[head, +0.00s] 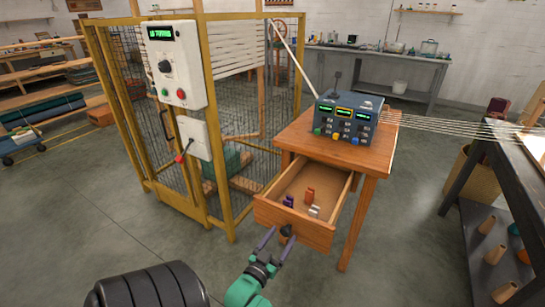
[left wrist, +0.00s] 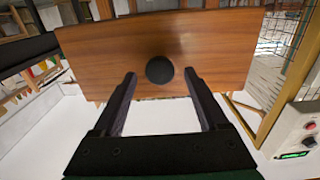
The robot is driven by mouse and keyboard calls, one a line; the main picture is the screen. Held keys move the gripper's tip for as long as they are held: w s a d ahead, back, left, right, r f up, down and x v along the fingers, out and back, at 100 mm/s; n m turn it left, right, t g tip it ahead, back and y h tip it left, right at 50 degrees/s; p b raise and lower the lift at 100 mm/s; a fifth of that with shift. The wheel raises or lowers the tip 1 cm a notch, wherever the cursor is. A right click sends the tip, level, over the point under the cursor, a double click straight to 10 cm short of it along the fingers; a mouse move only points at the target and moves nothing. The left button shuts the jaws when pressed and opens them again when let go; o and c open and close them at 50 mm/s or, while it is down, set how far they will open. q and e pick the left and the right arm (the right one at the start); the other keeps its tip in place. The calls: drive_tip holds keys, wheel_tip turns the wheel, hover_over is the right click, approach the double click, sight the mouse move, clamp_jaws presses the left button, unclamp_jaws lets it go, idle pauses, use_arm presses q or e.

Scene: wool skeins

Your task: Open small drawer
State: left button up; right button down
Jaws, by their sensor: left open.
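The small drawer (head: 266,211) of the wooden table (head: 330,137) is pulled out, its inside showing from above. It holds a purple item (head: 289,201), an orange-brown item (head: 309,195) and a whitish item (head: 314,211). A dark round knob (head: 286,231) sits on the drawer front. My left gripper (head: 284,234) is open at the drawer front, its fingertips on either side of the knob. In the left wrist view, the knob (left wrist: 160,70) appears between the two open fingers (left wrist: 160,76), with a visible space on each side. My right gripper is not in view.
A control box (head: 347,118) with coloured buttons stands on the table. A yellow-framed mesh cage (head: 215,110) with a switch panel stands close to the left. A dark bench (head: 510,200) is at the right. Grey floor is clear between the table and the bench.

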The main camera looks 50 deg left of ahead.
use_arm(q)
drive_tip(key=v, duration=1.4)
